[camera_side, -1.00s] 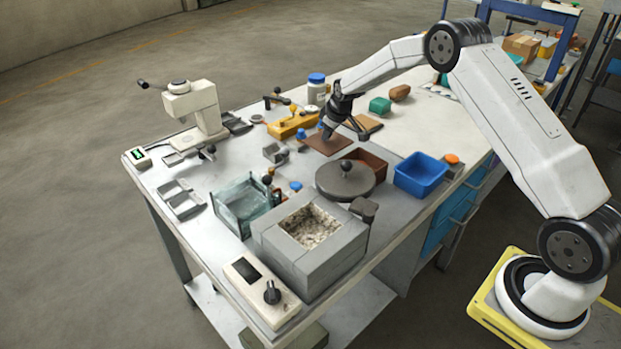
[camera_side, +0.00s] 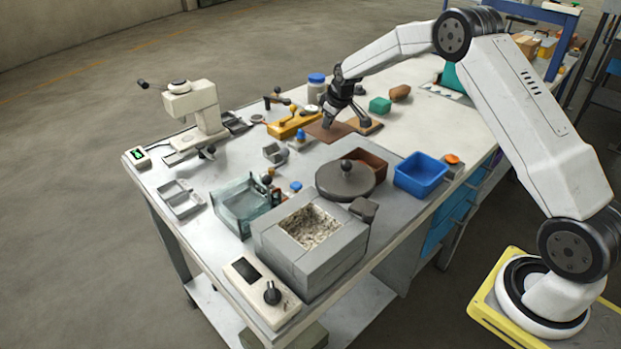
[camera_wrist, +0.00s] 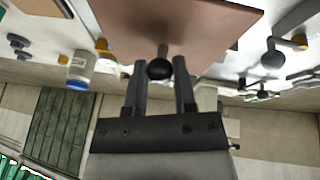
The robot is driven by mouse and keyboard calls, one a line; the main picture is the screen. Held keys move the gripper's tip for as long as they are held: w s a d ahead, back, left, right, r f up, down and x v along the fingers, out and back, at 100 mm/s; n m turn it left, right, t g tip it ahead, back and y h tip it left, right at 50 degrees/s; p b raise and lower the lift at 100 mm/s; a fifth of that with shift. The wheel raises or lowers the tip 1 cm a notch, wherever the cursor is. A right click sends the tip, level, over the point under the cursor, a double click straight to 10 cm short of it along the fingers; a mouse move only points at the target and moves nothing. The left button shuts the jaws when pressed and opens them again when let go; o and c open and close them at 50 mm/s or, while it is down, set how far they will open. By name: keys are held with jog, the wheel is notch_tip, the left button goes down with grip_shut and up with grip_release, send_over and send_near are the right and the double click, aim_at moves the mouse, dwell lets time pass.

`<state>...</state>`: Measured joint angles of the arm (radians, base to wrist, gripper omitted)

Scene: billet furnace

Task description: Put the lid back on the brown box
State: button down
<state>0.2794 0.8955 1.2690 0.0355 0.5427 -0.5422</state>
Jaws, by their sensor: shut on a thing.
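The lid is a flat brown plate (camera_side: 318,132) with a dark round knob. In the wrist view the lid (camera_wrist: 185,22) spreads beyond my fingertips, and its knob (camera_wrist: 159,68) sits between them. My gripper (camera_wrist: 160,68) is shut on the knob; in the side view my gripper (camera_side: 335,122) is over the plate. The lid appears to be held a little above the bench. The brown box (camera_side: 374,160) stands open to the lower right of the lid, partly hidden behind a round grey disc.
The round grey disc with a knob (camera_side: 345,182) stands close to the brown box. A blue bin (camera_side: 421,174) is right of it. The furnace block (camera_side: 310,255) is in front.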

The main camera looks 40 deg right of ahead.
jog(key=shift+s+d+r, duration=0.1)
jog(key=shift+s+r, duration=0.25)
jog(key=shift+s, duration=0.5)
jog(key=s+r, duration=0.2)
jog(key=s, duration=0.9)
jog(key=shift+s+a+r, duration=0.15)
jog(key=shift+a, duration=0.15)
jog(key=shift+f, duration=3.15)
jog(key=shift+f, duration=0.2)
grip_release()
